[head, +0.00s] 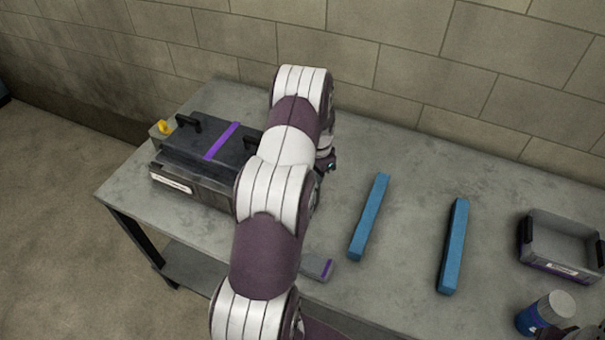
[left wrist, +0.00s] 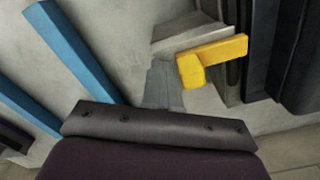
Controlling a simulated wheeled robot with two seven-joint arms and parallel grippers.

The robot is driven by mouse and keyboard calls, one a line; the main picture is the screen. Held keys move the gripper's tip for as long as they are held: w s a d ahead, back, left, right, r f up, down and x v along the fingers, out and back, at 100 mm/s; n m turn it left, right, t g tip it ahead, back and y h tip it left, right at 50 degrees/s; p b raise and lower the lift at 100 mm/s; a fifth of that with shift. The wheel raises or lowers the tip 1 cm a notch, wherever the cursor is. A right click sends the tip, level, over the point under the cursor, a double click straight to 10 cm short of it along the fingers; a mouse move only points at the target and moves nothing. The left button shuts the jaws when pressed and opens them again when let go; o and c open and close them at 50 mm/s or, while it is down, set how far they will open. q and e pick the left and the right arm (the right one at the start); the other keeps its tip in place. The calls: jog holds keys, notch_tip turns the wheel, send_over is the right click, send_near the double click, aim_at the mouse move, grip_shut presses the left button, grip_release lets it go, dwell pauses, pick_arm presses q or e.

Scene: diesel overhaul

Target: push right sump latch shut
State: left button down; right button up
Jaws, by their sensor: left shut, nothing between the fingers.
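The sump (head: 190,165) is a dark box with a purple stripe across its top, at the back left of the table. A yellow latch (head: 164,127) stands at its left end. My left arm hides the sump's right end in the head view. In the left wrist view the right latch (left wrist: 215,60), a yellow L-shaped lever, sticks out over a grey ledge beside the dark box. My left gripper (head: 326,162) is mostly hidden behind its own arm. Its shut, empty fingers (left wrist: 163,86) are close to the latch; I cannot tell whether they touch. A dark shape at the lower right may be my right gripper.
Two blue bars (head: 369,217) (head: 453,246) lie right of my left arm. A grey bin (head: 580,234) and a blue can (head: 545,312) stand at the right. A small grey piece with a purple stripe (head: 318,267) lies near the front edge. A block wall stands behind the table.

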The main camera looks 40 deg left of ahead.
pick_arm(q)
jog(key=shift+s+a, duration=0.2)
jog(key=shift+a, duration=0.4)
jog(key=shift+s+a, duration=0.15)
jog(key=shift+a, duration=0.45)
jog(key=shift+w+d, duration=0.1)
jog(key=shift+d, duration=0.25)
jog(key=shift+r, duration=0.2)
notch_tip(320, 180, up, 8)
jog(key=p, duration=0.5)
jog(key=shift+f, duration=0.15)
